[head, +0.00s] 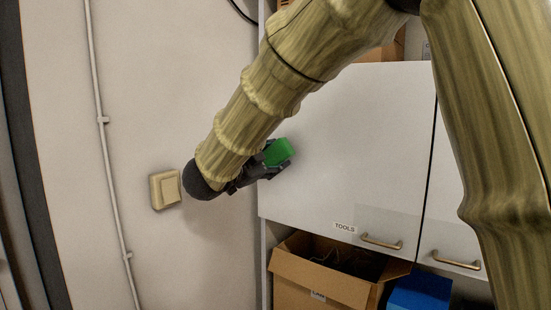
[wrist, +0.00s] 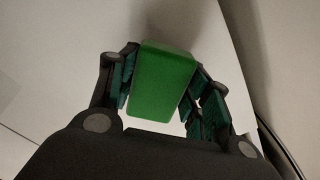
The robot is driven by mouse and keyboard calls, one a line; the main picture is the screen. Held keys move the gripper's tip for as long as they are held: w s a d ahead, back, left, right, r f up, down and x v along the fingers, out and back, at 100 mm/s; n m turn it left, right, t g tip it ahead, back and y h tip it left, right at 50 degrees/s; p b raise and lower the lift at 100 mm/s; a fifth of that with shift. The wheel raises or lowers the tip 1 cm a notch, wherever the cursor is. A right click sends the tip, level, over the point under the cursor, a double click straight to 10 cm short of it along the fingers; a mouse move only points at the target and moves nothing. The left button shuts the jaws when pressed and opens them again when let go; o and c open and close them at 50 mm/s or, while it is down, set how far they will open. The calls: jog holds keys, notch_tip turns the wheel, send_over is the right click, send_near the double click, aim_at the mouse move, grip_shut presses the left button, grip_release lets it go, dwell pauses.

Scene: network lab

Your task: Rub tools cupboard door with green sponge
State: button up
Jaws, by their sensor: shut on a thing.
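The tools cupboard door (head: 345,140) is a white panel with a "TOOLS" label (head: 344,227) and a metal handle (head: 381,242) near its lower edge. My gripper (head: 272,160) is in front of the door's left part, near its left edge. It is shut on the green sponge (head: 279,151). In the wrist view the green sponge (wrist: 162,80) sits between the two fingers, with the pale door surface (wrist: 70,60) beyond it. I cannot tell whether the sponge touches the door. My arm hides the upper left of the door.
A cardboard box (head: 318,285) and a blue box (head: 420,290) stand below the cupboard. A second door with a handle (head: 456,260) is to the right, partly behind my arm. A wall switch (head: 165,189) and a pipe (head: 103,120) are on the left wall, close to my wrist.

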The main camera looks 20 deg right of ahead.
jog(key=shift+v, duration=2.05)
jog(key=shift+b+v, duration=0.3)
jog(key=shift+v, duration=1.15)
